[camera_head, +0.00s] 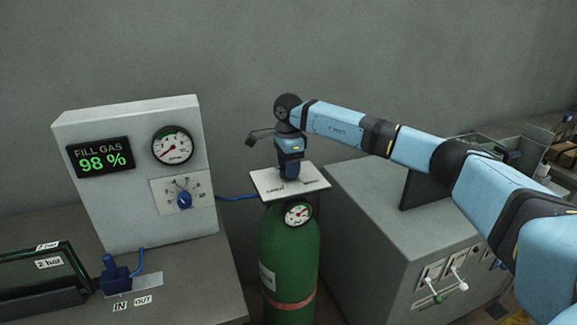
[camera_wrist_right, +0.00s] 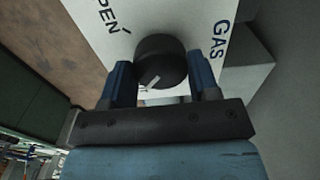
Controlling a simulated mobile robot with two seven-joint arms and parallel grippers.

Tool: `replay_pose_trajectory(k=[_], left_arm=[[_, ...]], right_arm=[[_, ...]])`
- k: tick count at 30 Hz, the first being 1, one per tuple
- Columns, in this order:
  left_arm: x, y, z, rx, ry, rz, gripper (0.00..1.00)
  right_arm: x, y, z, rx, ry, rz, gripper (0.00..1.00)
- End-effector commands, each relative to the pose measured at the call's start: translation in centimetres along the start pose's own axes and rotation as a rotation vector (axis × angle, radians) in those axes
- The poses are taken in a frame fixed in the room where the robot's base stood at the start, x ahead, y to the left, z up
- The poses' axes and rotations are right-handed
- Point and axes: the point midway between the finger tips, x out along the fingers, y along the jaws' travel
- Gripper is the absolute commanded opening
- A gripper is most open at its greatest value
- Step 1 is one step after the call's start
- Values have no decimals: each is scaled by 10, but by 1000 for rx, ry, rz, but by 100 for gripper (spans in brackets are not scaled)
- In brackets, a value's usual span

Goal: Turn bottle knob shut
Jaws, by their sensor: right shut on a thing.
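The green gas bottle (camera_head: 288,252) stands upright between the panel and the grey cabinet, with a white plate (camera_head: 262,181) on top and a round gauge (camera_head: 298,213) below it. My right gripper (camera_head: 290,173) points down onto the plate. In the right wrist view, its two blue fingers are on either side of the round black bottle knob (camera_wrist_right: 161,58), shut on it. The knob's white mark points toward the lower left of that view. Part of the lettering on the plate is hidden. In the head view the gripper hides the knob. My left gripper is not in view.
A grey panel (camera_head: 129,215) at left has a display (camera_head: 101,157) reading 98 %, a gauge (camera_head: 172,146) and a blue selector knob (camera_head: 184,200). A blue hose (camera_head: 237,197) runs toward the bottle. A grey cabinet (camera_head: 362,225) with levers stands close on the right.

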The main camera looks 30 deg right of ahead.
Motion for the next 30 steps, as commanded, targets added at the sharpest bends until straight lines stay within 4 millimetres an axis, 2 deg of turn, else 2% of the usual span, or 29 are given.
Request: replay_pose_trajectory(k=[13, 14, 16, 17, 26, 30], left_arm=[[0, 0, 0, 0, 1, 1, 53], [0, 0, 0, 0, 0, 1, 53], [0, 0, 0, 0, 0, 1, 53], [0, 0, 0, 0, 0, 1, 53], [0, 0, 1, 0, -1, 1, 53], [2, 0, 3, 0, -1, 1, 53]], right_arm=[[-2, -1, 0, -9, -1, -3, 32], [-2, -1, 0, -9, -1, -3, 62], [-2, 0, 0, -9, -1, -2, 78], [-1, 0, 0, -9, -1, -2, 81], [-2, 0, 0, -8, 0, -1, 81], [-16, -1, 0, -8, 0, -3, 81]])
